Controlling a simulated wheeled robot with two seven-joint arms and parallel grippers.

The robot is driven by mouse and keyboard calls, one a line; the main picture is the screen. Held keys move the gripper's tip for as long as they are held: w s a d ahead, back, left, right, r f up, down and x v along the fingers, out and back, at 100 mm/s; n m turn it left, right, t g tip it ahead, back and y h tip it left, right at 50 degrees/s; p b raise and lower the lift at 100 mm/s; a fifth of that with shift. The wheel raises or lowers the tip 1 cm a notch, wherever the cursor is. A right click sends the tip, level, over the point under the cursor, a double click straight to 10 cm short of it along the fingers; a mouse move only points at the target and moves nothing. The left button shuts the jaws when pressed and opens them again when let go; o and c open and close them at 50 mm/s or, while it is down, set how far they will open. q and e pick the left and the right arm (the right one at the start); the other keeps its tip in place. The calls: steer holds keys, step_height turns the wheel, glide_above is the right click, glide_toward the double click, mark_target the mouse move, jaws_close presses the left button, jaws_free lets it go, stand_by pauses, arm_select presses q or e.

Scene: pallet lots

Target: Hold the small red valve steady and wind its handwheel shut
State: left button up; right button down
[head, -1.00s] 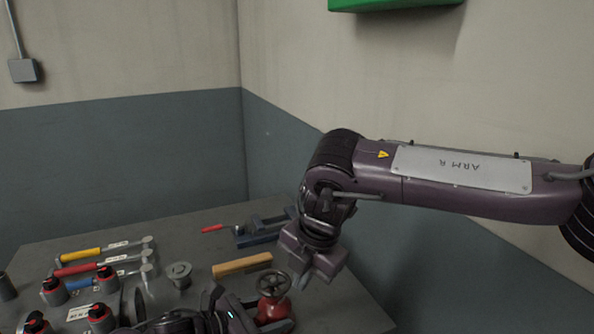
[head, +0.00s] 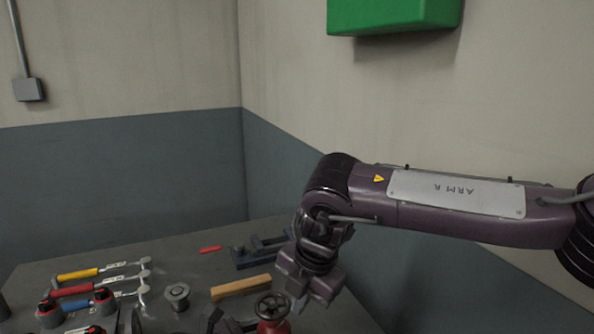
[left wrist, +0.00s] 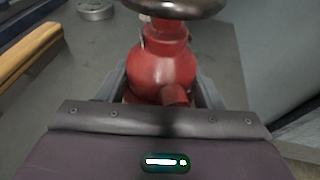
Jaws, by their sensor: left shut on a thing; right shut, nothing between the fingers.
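The small red valve (head: 274,327) stands at the bottom of the head view, its lower part cut off by the frame edge. Its dark handwheel (head: 271,305) is on top. In the left wrist view, the red body (left wrist: 162,65) sits between the fingers of my left gripper (left wrist: 163,92), which is shut on it below the handwheel (left wrist: 178,7). In the head view, my left gripper shows only partly at the bottom edge. My right gripper (head: 312,298) is shut and empty, just right of the handwheel and apart from it.
A wooden block (head: 241,287) lies behind the valve on the grey bench (head: 200,265). A dark vise-like tool (head: 258,252), a red-handled item (head: 210,249), a round metal part (head: 177,296) and several hammers (head: 80,290) lie around. A green box (head: 393,15) hangs on the wall.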

steer(key=shift+s+a, duration=0.15)
steer(key=shift+s+a, duration=0.4)
steer(key=shift+s, duration=0.4)
steer(key=shift+s+a, duration=0.15)
steer(key=shift+s, duration=0.05)
steer(key=shift+s+a, duration=0.4)
steer(key=shift+a, duration=0.2)
steer(key=shift+s, duration=0.2)
glide_toward(286, 316)
steer(key=shift+s+a, duration=0.65)
steer(key=shift+s, duration=0.05)
steer(key=shift+f, duration=0.5)
